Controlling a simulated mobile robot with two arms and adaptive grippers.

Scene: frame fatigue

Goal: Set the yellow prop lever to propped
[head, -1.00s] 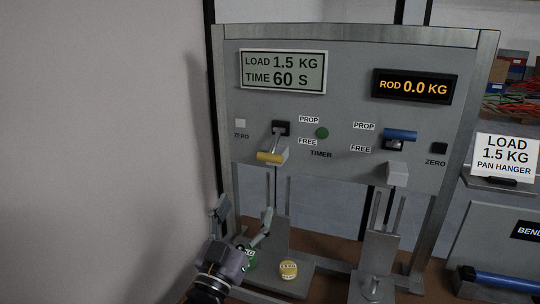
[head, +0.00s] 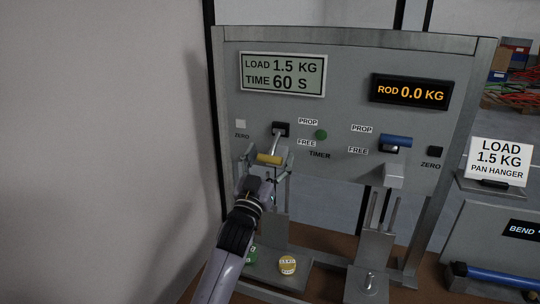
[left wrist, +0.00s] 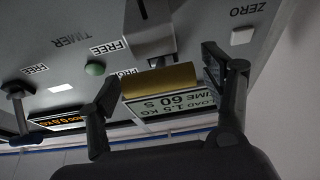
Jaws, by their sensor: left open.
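The yellow prop lever (head: 269,159) hangs down from its dark slot on the grey panel, its handle below the FREE label (head: 307,143). The PROP label (head: 308,121) is higher up. My left gripper (head: 266,164) is open just below and around the yellow handle, one finger on each side. In the left wrist view, which is upside down, the yellow handle (left wrist: 160,80) lies between the two spread fingers (left wrist: 160,85). I see gaps at both ends of the handle and cannot tell any contact. My right gripper is not in view.
A blue lever (head: 397,141) sits to the right on the same panel. A green timer button (head: 321,135) is near the yellow lever. A yellow weight (head: 287,264) and a green weight (head: 251,256) rest below. A pan hanger sign (head: 499,160) stands at right.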

